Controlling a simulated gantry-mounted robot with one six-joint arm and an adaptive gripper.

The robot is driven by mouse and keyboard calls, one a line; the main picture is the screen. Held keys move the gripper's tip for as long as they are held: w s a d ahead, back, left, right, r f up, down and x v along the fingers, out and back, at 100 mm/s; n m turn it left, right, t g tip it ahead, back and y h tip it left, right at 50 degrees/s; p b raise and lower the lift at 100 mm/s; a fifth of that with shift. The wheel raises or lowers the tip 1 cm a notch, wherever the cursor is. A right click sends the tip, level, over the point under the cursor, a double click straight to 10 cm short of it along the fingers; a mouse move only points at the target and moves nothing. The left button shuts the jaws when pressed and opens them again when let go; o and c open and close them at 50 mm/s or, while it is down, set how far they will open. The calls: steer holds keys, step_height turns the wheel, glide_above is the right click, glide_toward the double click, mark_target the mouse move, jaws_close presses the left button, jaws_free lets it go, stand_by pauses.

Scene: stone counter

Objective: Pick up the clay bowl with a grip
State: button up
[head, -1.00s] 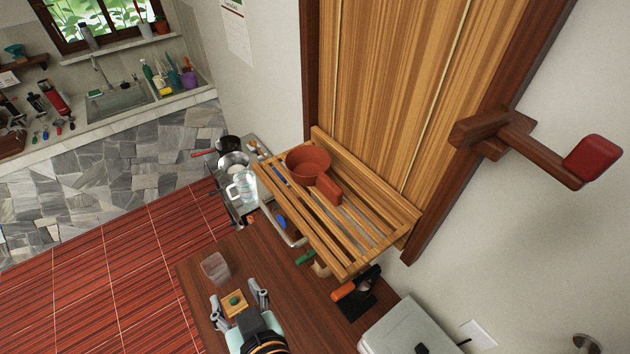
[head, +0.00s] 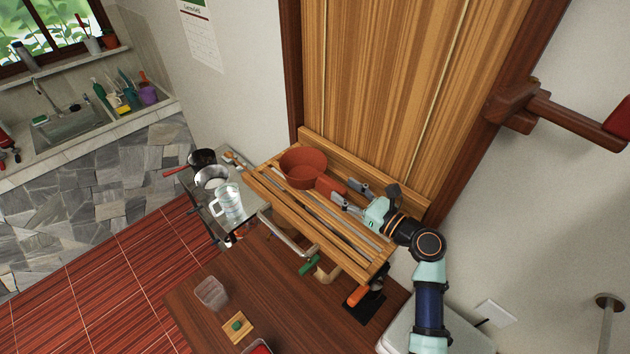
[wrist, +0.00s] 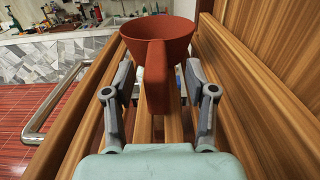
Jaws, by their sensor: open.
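The clay bowl (head: 302,169) is reddish-brown with a flat, block-like grip (head: 328,187) sticking out toward my gripper. It sits upright on a slatted wooden rack (head: 350,258). My gripper (head: 350,194) is open at the grip end of the bowl, above the slats. In the wrist view, the bowl (wrist: 158,38) is straight ahead. Its grip (wrist: 157,80) lies between the two grey fingers of my gripper (wrist: 158,85), with a visible gap on each side. The far inside of the bowl is partly hidden.
The rack's raised wooden back (head: 330,146) stands close behind the bowl, against the panelled door (head: 375,90). A metal rail (head: 287,238) and hanging tools are at the rack's front. A glass jug (head: 228,203) and pans stand left. A dark wooden table (head: 215,265) lies below.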

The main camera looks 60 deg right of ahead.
mark_target(320, 176)
steer(key=x, duration=0.6)
steer(key=shift+a+f+p, duration=0.15)
steer(key=shift+f+p, duration=0.1)
steer(key=shift+p, duration=0.05)
jaws_close()
